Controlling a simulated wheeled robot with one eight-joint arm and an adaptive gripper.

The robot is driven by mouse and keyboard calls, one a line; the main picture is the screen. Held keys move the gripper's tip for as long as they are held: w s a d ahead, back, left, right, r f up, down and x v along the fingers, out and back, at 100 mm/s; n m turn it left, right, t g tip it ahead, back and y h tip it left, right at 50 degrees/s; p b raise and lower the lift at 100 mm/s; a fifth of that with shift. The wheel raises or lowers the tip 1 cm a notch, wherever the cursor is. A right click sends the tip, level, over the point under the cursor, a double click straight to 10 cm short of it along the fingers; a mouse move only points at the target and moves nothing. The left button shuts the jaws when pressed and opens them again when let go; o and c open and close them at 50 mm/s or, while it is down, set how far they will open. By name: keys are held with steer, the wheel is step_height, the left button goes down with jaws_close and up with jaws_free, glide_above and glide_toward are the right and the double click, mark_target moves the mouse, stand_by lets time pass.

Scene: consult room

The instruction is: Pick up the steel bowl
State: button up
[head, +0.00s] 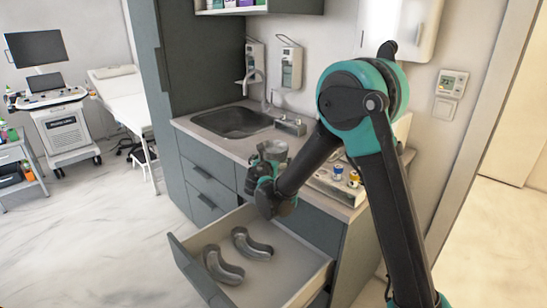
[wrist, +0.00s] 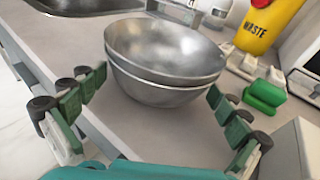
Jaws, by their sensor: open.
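Two steel bowls (wrist: 165,60) are stacked one in the other on the grey counter in the wrist view. The upper bowl is empty. In the head view the bowls (head: 273,148) show small at the counter's front edge, partly hidden behind my gripper. My gripper (wrist: 157,82) is open and empty. Its green fingers stand to the left and right of the stack on the near side, and I see no clear contact. In the head view my gripper (head: 262,172) is at the counter edge, above the open drawer.
An open drawer (head: 300,285) below holds two steel kidney dishes (head: 222,266). A sink (head: 232,122) lies behind and left of the bowls. A yellow waste container (wrist: 268,25) and a green item (wrist: 264,95) stand to their right.

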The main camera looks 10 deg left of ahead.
steer(key=w, duration=0.2)
steer(key=shift+w+a+f, duration=0.15)
steer(key=shift+w+f, duration=0.1)
steer(key=shift+w, duration=0.15)
steer(key=c, duration=1)
